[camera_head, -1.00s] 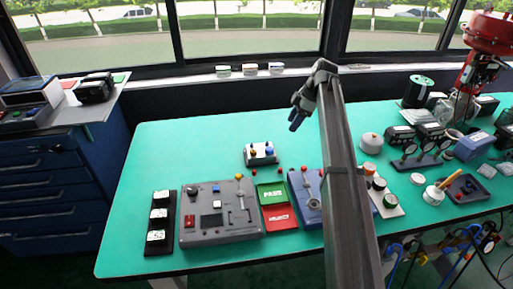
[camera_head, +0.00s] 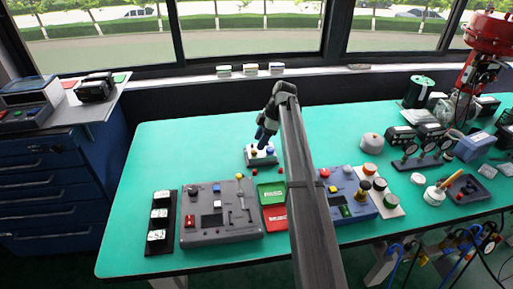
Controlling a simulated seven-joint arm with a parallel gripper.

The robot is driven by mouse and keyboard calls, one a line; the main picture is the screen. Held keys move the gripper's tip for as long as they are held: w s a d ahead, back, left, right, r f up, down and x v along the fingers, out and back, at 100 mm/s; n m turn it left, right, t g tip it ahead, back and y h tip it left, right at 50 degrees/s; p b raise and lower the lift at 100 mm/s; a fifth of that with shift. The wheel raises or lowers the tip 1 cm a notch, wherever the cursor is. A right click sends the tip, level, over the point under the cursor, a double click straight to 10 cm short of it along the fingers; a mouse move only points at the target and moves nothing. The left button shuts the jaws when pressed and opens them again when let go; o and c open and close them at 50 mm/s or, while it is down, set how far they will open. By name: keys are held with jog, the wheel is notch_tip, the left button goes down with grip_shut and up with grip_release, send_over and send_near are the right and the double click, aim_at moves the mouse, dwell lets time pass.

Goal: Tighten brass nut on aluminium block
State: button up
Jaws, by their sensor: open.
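The aluminium block (camera_head: 262,160) is a small silvery block on the green bench, behind the red and green trays. A small brass-coloured nut (camera_head: 253,153) sits on its top at the left, and a blue knob-like part (camera_head: 270,151) sits at the right. My gripper (camera_head: 261,145) points down at the block's top, between these two parts or just above them. It is open and seems empty. The fingers are small and dark here, so I cannot tell whether they touch the nut.
A grey panel box (camera_head: 222,228) stands front left, beside a black rack (camera_head: 160,222). The green tray (camera_head: 266,186) and a blue box (camera_head: 350,207), partly hidden by my arm, lie in front of the block. Gauges (camera_head: 425,160) crowd the right. The bench's back left is clear.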

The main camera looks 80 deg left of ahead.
aim_at(255, 151)
jog(key=shift+x, duration=2.25)
grip_shut()
